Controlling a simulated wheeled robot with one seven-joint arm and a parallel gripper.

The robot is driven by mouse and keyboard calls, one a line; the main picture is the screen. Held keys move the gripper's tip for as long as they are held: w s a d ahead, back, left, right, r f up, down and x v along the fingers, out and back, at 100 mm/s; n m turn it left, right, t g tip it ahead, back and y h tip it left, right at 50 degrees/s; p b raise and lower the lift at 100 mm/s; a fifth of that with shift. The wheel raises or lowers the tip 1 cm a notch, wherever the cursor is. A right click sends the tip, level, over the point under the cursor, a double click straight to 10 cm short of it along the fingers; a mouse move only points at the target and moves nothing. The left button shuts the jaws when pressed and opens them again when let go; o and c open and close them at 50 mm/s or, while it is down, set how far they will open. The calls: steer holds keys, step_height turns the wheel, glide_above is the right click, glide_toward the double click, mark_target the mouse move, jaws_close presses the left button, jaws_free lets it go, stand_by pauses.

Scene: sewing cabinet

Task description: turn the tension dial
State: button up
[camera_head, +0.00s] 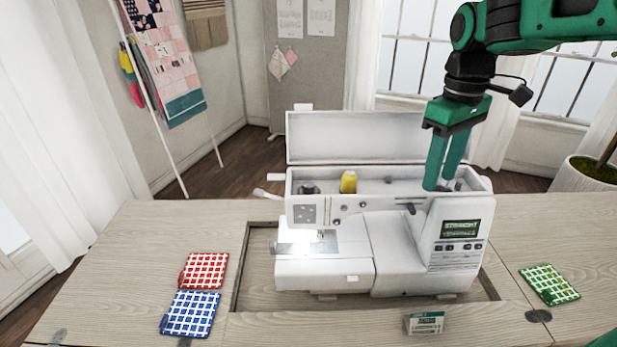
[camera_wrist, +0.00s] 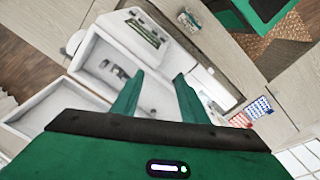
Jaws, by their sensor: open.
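The white sewing machine (camera_head: 400,250) sits in the cabinet's recess with its top lid (camera_head: 355,137) raised. My gripper (camera_head: 438,185) points down over the right end of the machine's open top, with its green fingers apart and nothing between them. In the wrist view, my gripper (camera_wrist: 158,80) is also open, with the machine's white body (camera_wrist: 155,95) behind its fingers. Small dark round controls (camera_head: 337,221) show on the machine's front, left of centre. I cannot tell which control is the tension dial. The fingers hide part of the top's right end.
A yellow thread spool (camera_head: 348,182) stands in the open top. Red (camera_head: 205,271), blue (camera_head: 190,313) and green (camera_head: 549,284) checked pads lie on the cabinet top (camera_head: 150,240). A small labelled box (camera_head: 425,323) stands at the front. The cabinet top left of the machine is mostly clear.

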steer(key=w+a+r+n, duration=0.1)
steer(key=w+a+n, duration=0.2)
steer(key=a, duration=0.3)
steer(key=w+a+r+n, duration=0.2)
steer(key=w+a+n, duration=0.1)
steer(key=a, duration=0.4)
steer(key=r+n, duration=0.1)
steer(key=n, duration=0.5)
glide_above(309, 183)
step_height(309, 183, down, 10)
steer(key=shift+s+f, duration=0.1)
steer(key=shift+f, duration=0.05)
